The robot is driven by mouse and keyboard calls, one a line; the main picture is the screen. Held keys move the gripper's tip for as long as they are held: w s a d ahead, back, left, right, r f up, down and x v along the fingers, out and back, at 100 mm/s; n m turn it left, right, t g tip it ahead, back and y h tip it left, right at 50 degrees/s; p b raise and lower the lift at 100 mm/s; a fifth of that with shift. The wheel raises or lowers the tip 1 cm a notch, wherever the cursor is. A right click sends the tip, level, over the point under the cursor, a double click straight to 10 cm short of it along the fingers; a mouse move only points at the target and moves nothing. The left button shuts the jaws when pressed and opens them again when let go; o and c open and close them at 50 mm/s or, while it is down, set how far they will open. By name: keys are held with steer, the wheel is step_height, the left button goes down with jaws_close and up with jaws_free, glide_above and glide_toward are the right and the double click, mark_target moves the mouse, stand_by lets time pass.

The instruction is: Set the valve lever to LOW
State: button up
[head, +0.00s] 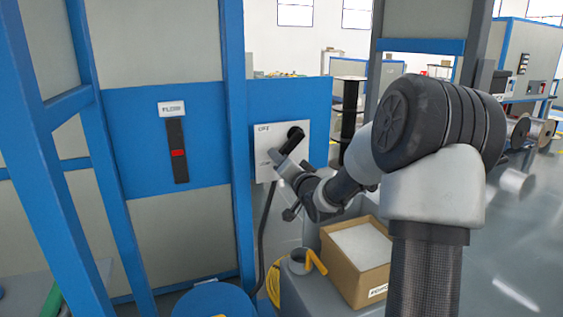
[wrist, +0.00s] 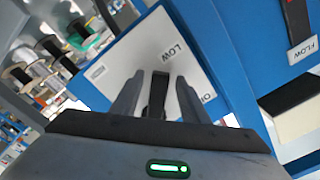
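The valve plate (head: 266,150) is white and mounted on the blue panel, with a label at its upper left and a LOW label at its lower left. The black valve lever (head: 292,141) slants down and left from its pivot at the plate's right side. My gripper (head: 281,161) is at the lever's lower part. In the wrist view, my gripper (wrist: 157,88) has its fingers apart on either side of the lever (wrist: 158,97), with a gap on each side. The LOW label (wrist: 175,52) shows beyond the lever's end. My gripper hides the lever's base in the wrist view.
A FLOW slider (head: 177,150) with a red marker is on the panel to the left. A cardboard box (head: 341,272) and a grey cup-like holder (head: 299,262) stand below my arm. A blue drum top (head: 213,301) is at the bottom. A dark cable hangs below the plate.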

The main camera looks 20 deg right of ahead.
steer(key=shift+s, duration=0.1)
steer(key=s+p, duration=0.2)
steer(key=s, duration=1.5)
steer(key=shift+p, duration=0.35)
steer(key=shift+s, duration=0.1)
